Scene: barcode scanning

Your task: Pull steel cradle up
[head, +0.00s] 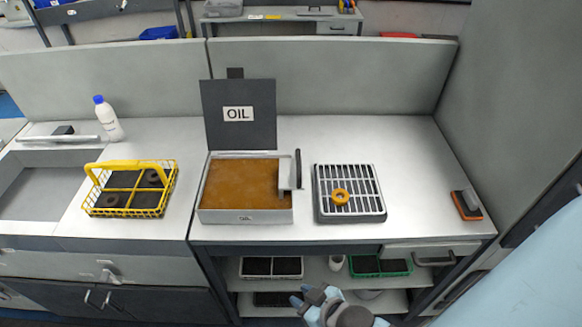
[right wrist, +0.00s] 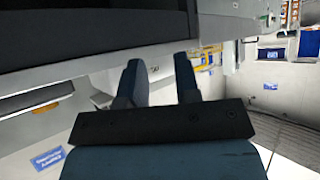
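The oil bath (head: 245,218) is a steel tank of brown oil on the worktop, with its dark lid marked OIL (head: 238,115) standing open behind it. The steel cradle (head: 290,176) shows as a metal plate with a dark upright handle at the tank's right side; any part of it under the oil is hidden. My right gripper (head: 312,296) is low in front of the bench, well below and apart from the cradle. The right wrist view shows its two fingers (right wrist: 160,80) spread with nothing between them. My left gripper is not in view.
A slotted drain tray (head: 378,208) with an orange ring (head: 340,196) stands right of the bath. A yellow basket (head: 128,212) holding dark rings and a white bottle (head: 108,118) stand left. A brush (head: 466,205) lies far right. Shelves (head: 325,272) under the worktop hold crates.

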